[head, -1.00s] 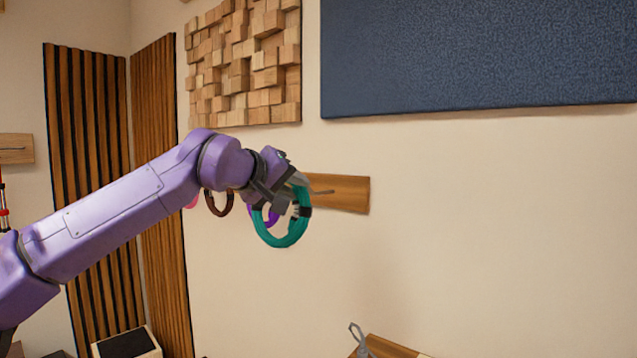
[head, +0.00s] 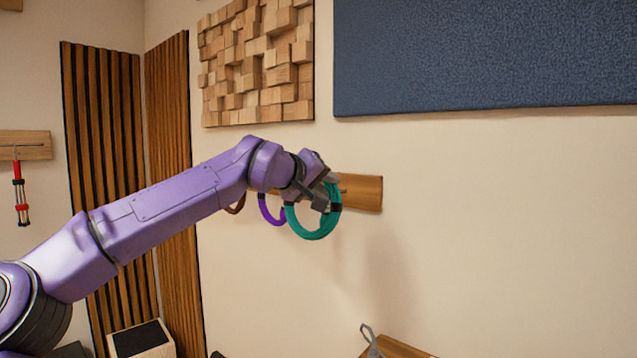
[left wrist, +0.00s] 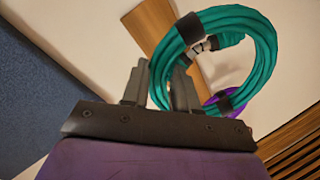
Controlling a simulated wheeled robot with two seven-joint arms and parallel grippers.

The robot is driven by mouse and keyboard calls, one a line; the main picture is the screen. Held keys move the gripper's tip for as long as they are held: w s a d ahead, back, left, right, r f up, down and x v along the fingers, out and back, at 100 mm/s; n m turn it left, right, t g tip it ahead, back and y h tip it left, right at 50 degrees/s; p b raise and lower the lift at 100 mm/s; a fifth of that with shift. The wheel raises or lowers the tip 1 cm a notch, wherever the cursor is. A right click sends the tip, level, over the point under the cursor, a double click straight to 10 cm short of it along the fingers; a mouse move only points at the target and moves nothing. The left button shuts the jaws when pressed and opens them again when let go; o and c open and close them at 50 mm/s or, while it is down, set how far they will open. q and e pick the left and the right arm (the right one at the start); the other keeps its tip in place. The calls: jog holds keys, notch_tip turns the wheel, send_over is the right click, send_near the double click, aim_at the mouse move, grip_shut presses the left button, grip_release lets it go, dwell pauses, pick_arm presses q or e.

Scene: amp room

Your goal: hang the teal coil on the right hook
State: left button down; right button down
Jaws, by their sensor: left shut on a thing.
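My left gripper (head: 322,190) is shut on the teal coil (head: 317,237), which hangs below the fingers in front of the wooden hook board (head: 366,193). In the left wrist view the teal coil (left wrist: 266,62) shows at the fingers (left wrist: 160,85), with the board (left wrist: 150,22) behind it. The right hook is mostly hidden behind my gripper; a small bit of metal (head: 343,190) shows beside the fingers. I cannot tell whether the coil touches the hook. My right gripper is not in view.
A purple coil (head: 270,212) and a brown coil (head: 237,206) hang left of the teal one, partly hidden by my arm. A blue panel (head: 480,55) is above on the wall. A wooden surface (head: 395,347) is low down. The wall to the right is clear.

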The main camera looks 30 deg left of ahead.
pick_arm(q)
jog(key=shift+w+d, duration=0.25)
jog(key=shift+w, duration=0.85)
jog(key=shift+w+d+f+p, duration=0.1)
jog(key=shift+w+f+p, duration=0.3)
jog(key=shift+w, duration=0.4)
jog(key=shift+w+d+f+p, duration=0.1)
jog(key=shift+w+f+p, duration=0.35)
jog(key=shift+w, duration=0.35)
jog(key=shift+w+d+f+p, duration=0.1)
jog(key=shift+w+f+p, duration=0.15)
jog(key=shift+w+f, duration=0.4)
jog(key=shift+w+r, duration=0.15)
jog(key=c, duration=0.8)
grip_release()
